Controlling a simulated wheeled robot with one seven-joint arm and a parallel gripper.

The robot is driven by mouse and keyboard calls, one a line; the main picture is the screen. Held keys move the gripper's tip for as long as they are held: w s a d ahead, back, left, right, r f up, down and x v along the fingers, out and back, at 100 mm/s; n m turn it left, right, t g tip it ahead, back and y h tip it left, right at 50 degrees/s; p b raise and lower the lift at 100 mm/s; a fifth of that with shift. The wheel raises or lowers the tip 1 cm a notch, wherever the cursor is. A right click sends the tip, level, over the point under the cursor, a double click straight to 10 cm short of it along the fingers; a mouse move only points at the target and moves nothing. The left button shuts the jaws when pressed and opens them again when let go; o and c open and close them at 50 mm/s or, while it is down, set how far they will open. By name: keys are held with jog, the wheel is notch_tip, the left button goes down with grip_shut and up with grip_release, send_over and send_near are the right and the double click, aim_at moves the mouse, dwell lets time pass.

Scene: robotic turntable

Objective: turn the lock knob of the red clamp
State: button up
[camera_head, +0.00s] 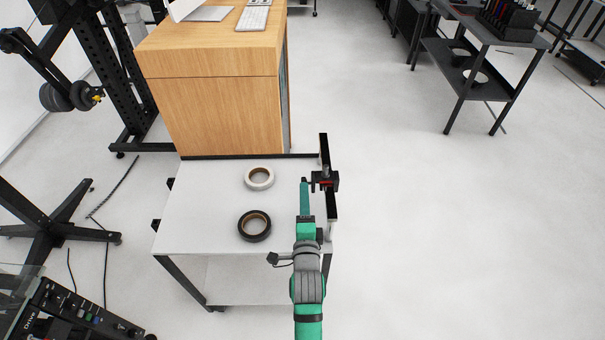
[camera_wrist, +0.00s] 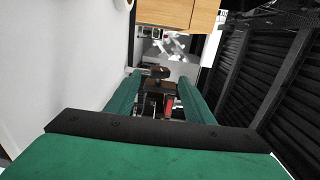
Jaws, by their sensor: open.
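The clamp (camera_head: 330,182) is mostly black with a small red part, and it is fixed at the right edge of the small white table. In the wrist view its red part (camera_wrist: 168,105) shows between my fingers, low and close to the right one. A dark rounded knob (camera_wrist: 160,71) shows near the fingertips; I cannot tell whether they touch it. My gripper (camera_head: 304,183) has green fingers and reaches forward to the clamp's left side. In the wrist view my gripper (camera_wrist: 160,80) is open, with a clear gap between its fingers. Part of the clamp is hidden by the fingers.
A white tape roll (camera_head: 259,178) and a black tape roll (camera_head: 254,225) lie on the white table (camera_head: 200,205), left of my arm. A black upright rail (camera_head: 324,150) runs along its right edge. A wooden cabinet (camera_head: 220,115) stands behind.

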jog(key=w, duration=1)
jog(key=shift+w+a+f, duration=0.25)
jog(key=shift+w, duration=0.05)
jog(key=shift+c, duration=0.3)
jog(key=c, duration=1)
